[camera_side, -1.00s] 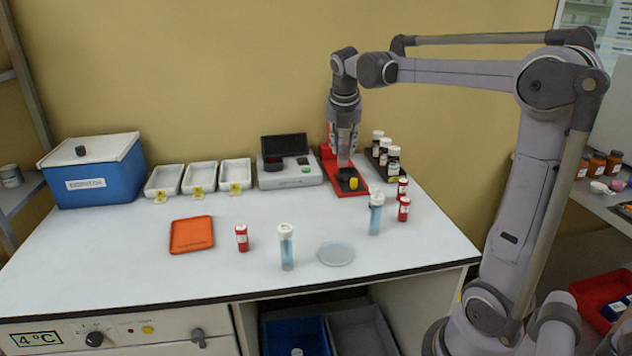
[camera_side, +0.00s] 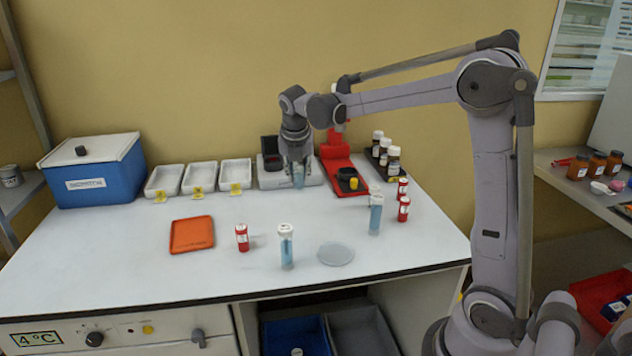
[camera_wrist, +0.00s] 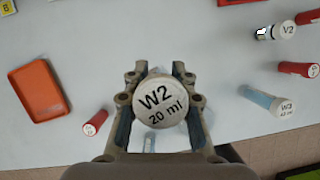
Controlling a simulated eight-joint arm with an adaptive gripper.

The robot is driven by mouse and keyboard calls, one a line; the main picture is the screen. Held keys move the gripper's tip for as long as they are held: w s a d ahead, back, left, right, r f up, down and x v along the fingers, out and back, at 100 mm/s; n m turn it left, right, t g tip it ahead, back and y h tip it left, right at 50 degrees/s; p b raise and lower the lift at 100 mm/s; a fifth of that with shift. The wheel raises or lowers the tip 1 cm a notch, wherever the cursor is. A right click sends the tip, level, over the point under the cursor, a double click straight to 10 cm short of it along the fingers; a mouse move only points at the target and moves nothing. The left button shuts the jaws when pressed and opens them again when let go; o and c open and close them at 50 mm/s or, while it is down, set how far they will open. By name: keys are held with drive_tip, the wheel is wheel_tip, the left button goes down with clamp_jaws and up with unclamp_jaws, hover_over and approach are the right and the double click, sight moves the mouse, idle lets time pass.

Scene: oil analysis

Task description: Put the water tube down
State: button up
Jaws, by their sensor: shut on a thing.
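My gripper (camera_side: 297,162) is shut on the water tube (camera_side: 299,177), a clear tube with pale blue liquid. The tube is upright in front of the grey instrument; its clearance above the table is hard to tell. In the wrist view my gripper (camera_wrist: 158,82) has its fingers on both sides of the tube's white cap (camera_wrist: 160,103), marked "W2 20 ml"; the cap hides the tube's body. Two similar blue tubes stand on the table, one at the front (camera_side: 286,246) and one to the right (camera_side: 376,214). The right one's cap (camera_wrist: 285,107) reads "W3".
An orange tray (camera_side: 191,234), a red vial (camera_side: 242,238) and a round clear dish (camera_side: 336,253) lie nearer the front. The grey instrument (camera_side: 272,181), red stand (camera_side: 335,170) and white bins (camera_side: 200,178) line the back. Two red vials (camera_side: 404,208) stand right. Mid-table is clear.

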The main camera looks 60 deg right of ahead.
drive_tip(key=shift+w+a+f, duration=1.05)
drive_tip(key=shift+a+f, duration=0.15)
drive_tip(key=shift+f, duration=0.4)
drive_tip(key=shift+w+a+f, duration=1)
drive_tip(key=shift+a+f, duration=0.15)
drive_tip(key=shift+f, duration=0.5)
drive_tip(key=shift+w+a+f, duration=1.05)
drive_tip(key=shift+a+f, duration=0.15)
drive_tip(key=shift+f, duration=0.4)
drive_tip(key=shift+f, duration=0.1)
drive_tip(key=o, duration=1)
